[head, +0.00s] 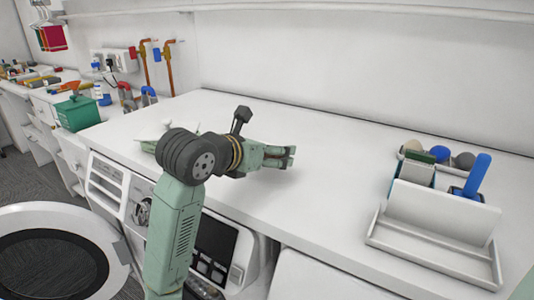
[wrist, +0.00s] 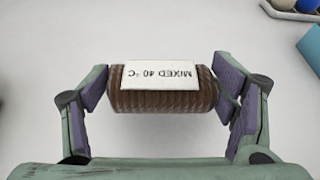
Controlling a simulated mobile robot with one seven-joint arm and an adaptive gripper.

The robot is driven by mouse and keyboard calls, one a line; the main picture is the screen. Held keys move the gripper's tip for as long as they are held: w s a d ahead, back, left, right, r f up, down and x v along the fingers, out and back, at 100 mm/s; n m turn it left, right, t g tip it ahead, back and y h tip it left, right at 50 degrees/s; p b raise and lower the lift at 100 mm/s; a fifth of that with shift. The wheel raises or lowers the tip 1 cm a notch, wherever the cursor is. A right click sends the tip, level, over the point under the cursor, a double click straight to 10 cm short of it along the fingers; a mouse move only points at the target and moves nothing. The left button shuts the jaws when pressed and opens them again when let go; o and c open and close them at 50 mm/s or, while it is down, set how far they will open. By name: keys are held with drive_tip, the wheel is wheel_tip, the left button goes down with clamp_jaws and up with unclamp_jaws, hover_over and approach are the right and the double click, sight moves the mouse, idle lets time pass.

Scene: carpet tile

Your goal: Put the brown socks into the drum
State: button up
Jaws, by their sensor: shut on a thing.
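The brown socks (wrist: 162,101) show in the wrist view as a ribbed brown roll with a white label reading "MIXED 40 °C", upside down. My gripper (wrist: 163,86) is shut on the roll, one finger pad at each end. In the head view my gripper (head: 291,157) is over the white worktop, pointing right; the socks cannot be made out there. The round machine door (head: 25,216) stands open at the lower left. The drum's inside is not visible.
The machine's control panel (head: 215,238) is under the worktop's front edge. A white tray (head: 435,257) with a raised panel stands at the right, balls and a blue-handled tool behind it. A green bin (head: 76,113) stands at the left. The worktop (head: 320,205) between is clear.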

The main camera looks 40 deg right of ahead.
drive_tip(key=shift+f, duration=1.05)
drive_tip(key=shift+f, duration=0.3)
drive_tip(key=o, duration=1.2)
drive_tip(key=shift+r, duration=0.1)
drive_tip(key=shift+c, duration=0.2)
drive_tip(key=shift+r, duration=0.1)
drive_tip(key=shift+r+p, duration=0.3)
drive_tip(key=shift+p, duration=0.1)
drive_tip(key=b+v, duration=0.1)
drive_tip(key=v, duration=0.2)
drive_tip(key=b+v, duration=0.1)
drive_tip(key=v, duration=0.3)
drive_tip(key=b+v, duration=0.2)
drive_tip(key=v, duration=0.2)
drive_tip(key=shift+f, duration=0.3)
drive_tip(key=shift+s+a+r, duration=0.25)
drive_tip(key=shift+s+a, duration=0.05)
drive_tip(key=shift+a, duration=0.15)
